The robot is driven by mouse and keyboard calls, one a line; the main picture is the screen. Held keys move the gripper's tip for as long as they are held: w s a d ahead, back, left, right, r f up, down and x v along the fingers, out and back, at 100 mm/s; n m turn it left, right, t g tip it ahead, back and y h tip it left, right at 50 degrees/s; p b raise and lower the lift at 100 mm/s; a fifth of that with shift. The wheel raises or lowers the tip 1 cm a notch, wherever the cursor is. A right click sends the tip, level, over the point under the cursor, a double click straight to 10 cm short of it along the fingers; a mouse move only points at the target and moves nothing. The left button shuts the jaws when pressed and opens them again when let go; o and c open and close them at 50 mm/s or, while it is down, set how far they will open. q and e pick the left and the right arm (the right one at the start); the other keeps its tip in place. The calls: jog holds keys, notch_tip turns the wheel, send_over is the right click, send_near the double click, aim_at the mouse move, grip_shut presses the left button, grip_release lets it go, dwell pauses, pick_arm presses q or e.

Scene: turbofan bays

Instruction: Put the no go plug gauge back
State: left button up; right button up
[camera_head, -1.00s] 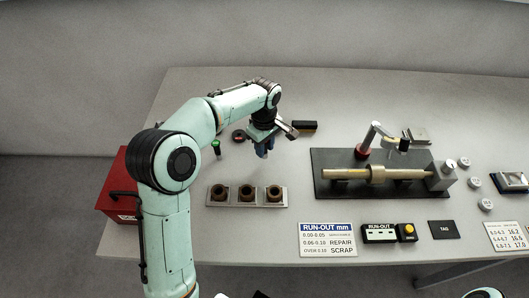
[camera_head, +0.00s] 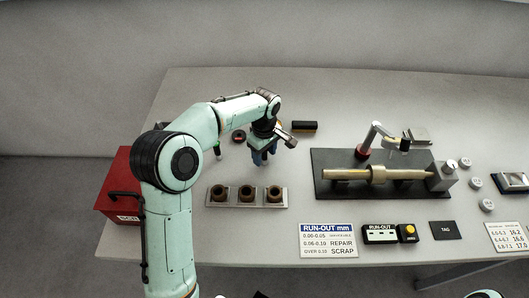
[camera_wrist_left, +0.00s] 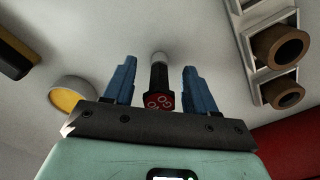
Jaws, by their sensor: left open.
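My left gripper (camera_head: 262,159) points down over the table behind the bushing tray, with its blue fingers apart. In the left wrist view the open fingers (camera_wrist_left: 158,76) stand on either side of a black-handled plug gauge (camera_wrist_left: 158,88). Its red end with pale markings faces the camera and a grey tip shows beyond. I take it for the no go plug gauge; I cannot tell whether the fingers touch it. In the head view the gripper hides it. A green-topped gauge (camera_head: 217,148) stands left of the gripper, partly hidden by my arm.
A tray (camera_head: 210,203) holds three brown bushings in front of the gripper. A red box (camera_head: 117,190) is at the left edge. A run-out fixture (camera_head: 330,190) with a shaft stands to the right.

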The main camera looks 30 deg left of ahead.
pick_arm(q)
notch_tip(320, 180, up, 12)
jog(key=shift+r+p, duration=0.2)
jog(key=shift+p, duration=0.7)
pick_arm(e)
jog(key=shift+w+r, duration=0.3)
jog(key=shift+r, duration=0.25)
jog(key=shift+w+r, duration=0.3)
jog(key=shift+r, duration=0.25)
pick_arm(q)
jog(key=shift+f, duration=0.1)
